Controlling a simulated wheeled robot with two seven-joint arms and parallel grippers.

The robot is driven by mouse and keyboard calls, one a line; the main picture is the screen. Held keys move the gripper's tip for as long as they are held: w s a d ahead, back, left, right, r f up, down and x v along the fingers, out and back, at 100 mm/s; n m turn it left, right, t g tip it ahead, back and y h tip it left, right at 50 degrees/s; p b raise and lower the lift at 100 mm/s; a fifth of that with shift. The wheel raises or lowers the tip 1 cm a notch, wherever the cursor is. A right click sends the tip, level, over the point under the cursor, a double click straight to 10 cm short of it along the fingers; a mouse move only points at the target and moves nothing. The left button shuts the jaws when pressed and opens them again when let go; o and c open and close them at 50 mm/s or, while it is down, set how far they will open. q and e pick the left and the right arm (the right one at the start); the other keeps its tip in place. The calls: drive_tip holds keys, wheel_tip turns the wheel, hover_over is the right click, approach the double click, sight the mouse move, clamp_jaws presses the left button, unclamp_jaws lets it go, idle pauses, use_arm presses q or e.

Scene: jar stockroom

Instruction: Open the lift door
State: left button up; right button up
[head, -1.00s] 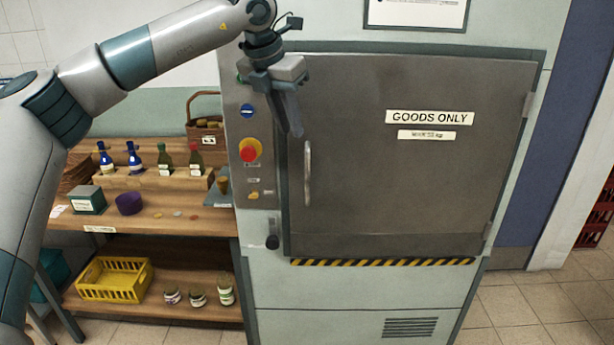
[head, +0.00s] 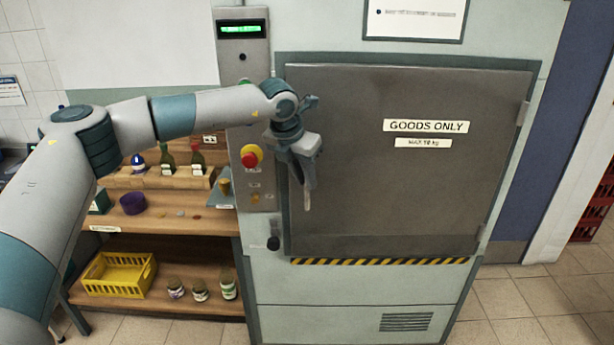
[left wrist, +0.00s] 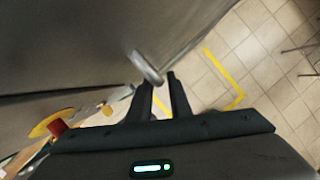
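The lift door (head: 400,180) is a grey metal panel with a "GOODS ONLY" sign, and it is shut in its pale green frame. Its upright bar handle (head: 308,202) is at the door's left edge, mostly hidden behind my gripper. My left gripper (head: 307,186) is in front of the handle. In the left wrist view the two dark fingers (left wrist: 159,80) are apart, and the handle (left wrist: 146,68) is just beyond the tips, its near end close to the gap. I cannot tell whether they touch. My right gripper is not in view.
A control panel with a red button (head: 250,156) and a green display (head: 240,29) is left of the door. A shelf with bottles, jars and a yellow crate (head: 118,275) stands further left.

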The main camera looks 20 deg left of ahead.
use_arm(q)
drive_tip(key=shift+x, duration=1.15)
clamp_jaws()
